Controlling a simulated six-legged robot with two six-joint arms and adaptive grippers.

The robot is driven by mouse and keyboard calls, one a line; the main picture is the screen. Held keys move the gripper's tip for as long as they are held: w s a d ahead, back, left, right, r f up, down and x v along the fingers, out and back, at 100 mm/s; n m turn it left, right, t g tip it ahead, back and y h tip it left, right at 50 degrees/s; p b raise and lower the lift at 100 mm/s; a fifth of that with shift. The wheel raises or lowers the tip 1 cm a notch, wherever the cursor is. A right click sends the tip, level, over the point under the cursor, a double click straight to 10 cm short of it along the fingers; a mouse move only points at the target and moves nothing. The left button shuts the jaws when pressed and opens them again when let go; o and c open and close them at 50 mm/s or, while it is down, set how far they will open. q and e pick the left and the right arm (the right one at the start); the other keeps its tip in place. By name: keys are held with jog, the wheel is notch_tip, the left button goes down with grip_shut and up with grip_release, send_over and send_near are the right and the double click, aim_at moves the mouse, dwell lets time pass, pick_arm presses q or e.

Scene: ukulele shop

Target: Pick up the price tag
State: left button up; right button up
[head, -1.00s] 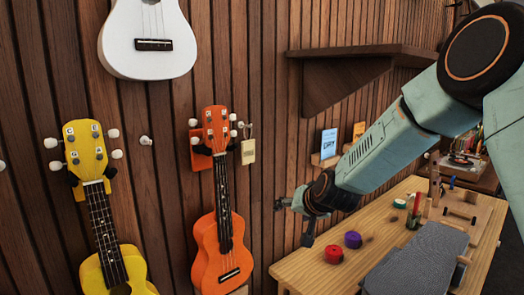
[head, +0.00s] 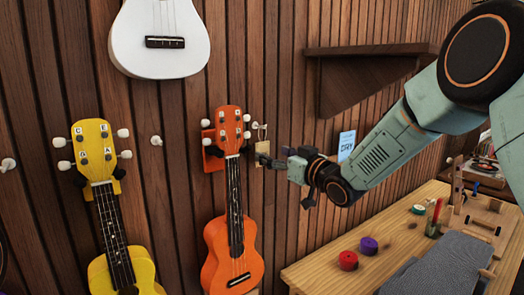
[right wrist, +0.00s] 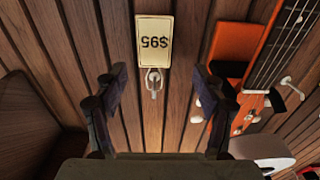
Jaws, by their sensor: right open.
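The price tag (right wrist: 154,38) is a cream card marked $95, upside down in the right wrist view. It hangs from a small metal ring or hook (right wrist: 153,82) on the wood wall. In the head view the tag (head: 262,147) hangs just right of the orange ukulele's headstock, partly hidden by my right gripper (head: 268,162). My right gripper (right wrist: 161,80) is open and empty, its two fingers apart on either side of the ring in the picture. Whether a finger touches the tag I cannot tell. My left gripper is not in view.
The orange ukulele (head: 232,245) hangs close beside the tag, its headstock near one finger. A yellow ukulele (head: 122,270) and a white one (head: 160,40) hang further left. A wall shelf (head: 365,52) is above right. A workbench (head: 330,265) with tape rolls stands below.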

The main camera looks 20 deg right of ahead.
aim_at(264, 149)
jog(key=w, duration=0.1)
jog(key=w+p, duration=0.1)
jog(key=w, duration=0.2)
jog(key=shift+w+a+f, duration=0.25)
jog(key=shift+a+f, duration=0.05)
jog(key=shift+f, duration=0.05)
jog(key=shift+w+a+r, duration=0.15)
jog(key=shift+a+r, duration=0.1)
jog(key=shift+a, duration=0.3)
jog(key=shift+w+d+f, duration=0.1)
jog(key=shift+d+f, duration=0.05)
jog(key=shift+d, duration=0.15)
jog(key=shift+c, duration=0.2)
jog(key=shift+w+d+f, duration=0.1)
jog(key=shift+w+d, duration=0.05)
jog(key=shift+d, duration=0.05)
jog(key=shift+c, duration=1.4)
jog(key=shift+s+a+r, duration=0.2)
jog(key=shift+a, duration=0.2)
jog(key=c, duration=0.6)
jog(key=shift+w+d+f, duration=0.1)
jog(key=shift+w+d, duration=0.05)
jog(key=shift+d, duration=0.2)
jog(key=shift+p, duration=0.35)
